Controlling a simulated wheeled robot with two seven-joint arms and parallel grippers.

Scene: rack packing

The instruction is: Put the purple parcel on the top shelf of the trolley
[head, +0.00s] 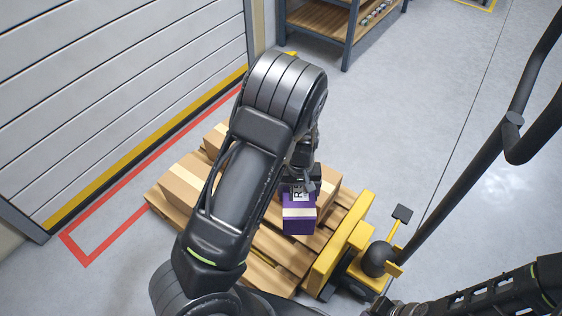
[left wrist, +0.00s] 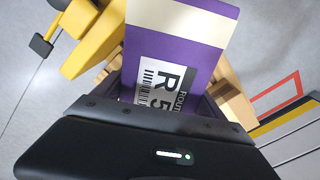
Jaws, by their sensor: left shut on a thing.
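The purple parcel (head: 299,220) has a pale tape band and a white label. It is in my left gripper (head: 303,184), over the wooden pallet (head: 270,274). In the left wrist view the parcel (left wrist: 205,58) fills the space in front of the gripper (left wrist: 160,105), with its "ROUTE R 5" label facing the camera. The left gripper is shut on it. I cannot tell whether the parcel touches the pallet. The trolley cannot be made out for certain. My right gripper is not clearly in view; only part of the right arm shows at lower right.
Several brown cardboard boxes (head: 180,184) stand on the pallet, partly behind my left arm. A yellow pallet jack (head: 342,244) with a black handle is at the pallet's right. A shelf rack (head: 322,22) stands at the back. Grey floor (head: 440,120) to the right is clear.

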